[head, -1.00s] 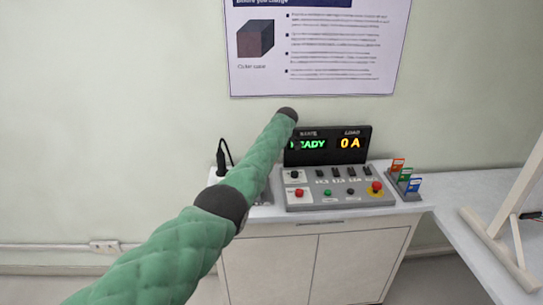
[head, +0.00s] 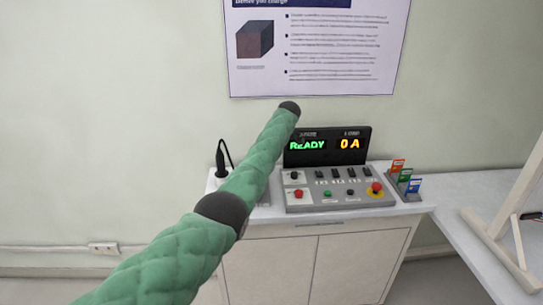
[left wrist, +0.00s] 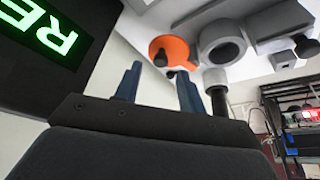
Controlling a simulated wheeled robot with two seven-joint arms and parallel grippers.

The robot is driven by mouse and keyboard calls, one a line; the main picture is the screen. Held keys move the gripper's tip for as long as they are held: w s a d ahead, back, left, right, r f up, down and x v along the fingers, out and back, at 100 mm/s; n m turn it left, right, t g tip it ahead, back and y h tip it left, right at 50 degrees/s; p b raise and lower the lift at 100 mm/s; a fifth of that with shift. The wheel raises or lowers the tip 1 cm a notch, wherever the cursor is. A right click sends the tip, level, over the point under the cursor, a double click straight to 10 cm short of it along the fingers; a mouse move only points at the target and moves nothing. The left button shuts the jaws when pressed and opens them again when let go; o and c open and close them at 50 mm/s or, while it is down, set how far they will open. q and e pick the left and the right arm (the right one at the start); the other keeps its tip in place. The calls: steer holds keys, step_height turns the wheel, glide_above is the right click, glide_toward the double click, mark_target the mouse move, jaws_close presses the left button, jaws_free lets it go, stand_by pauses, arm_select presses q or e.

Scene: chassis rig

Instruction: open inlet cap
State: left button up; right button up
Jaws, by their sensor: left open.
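In the left wrist view my left gripper (left wrist: 160,71) is open, with its two blue-grey fingers apart and nothing visible between them. Just beyond the fingertips is an orange round piece (left wrist: 172,48) with a dark knob, on a white surface. A thick grey ring (left wrist: 222,43) sits right beside it. I cannot tell for certain which of these is the inlet cap. In the head view my green-sleeved left arm reaches up from the lower left across the console, and its gripper is hidden. My right gripper is in neither view.
A control console (head: 330,190) with buttons stands on a white cabinet (head: 325,262). Its display (head: 328,146) reads READY and 0 A. A rack of coloured cards (head: 405,180) is at its right. A poster (head: 315,50) hangs on the wall. A grey post (left wrist: 215,90) stands near the right finger.

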arm_select(q)
steer(key=shift+b+v, duration=0.5)
steer(key=shift+v, duration=1.95)
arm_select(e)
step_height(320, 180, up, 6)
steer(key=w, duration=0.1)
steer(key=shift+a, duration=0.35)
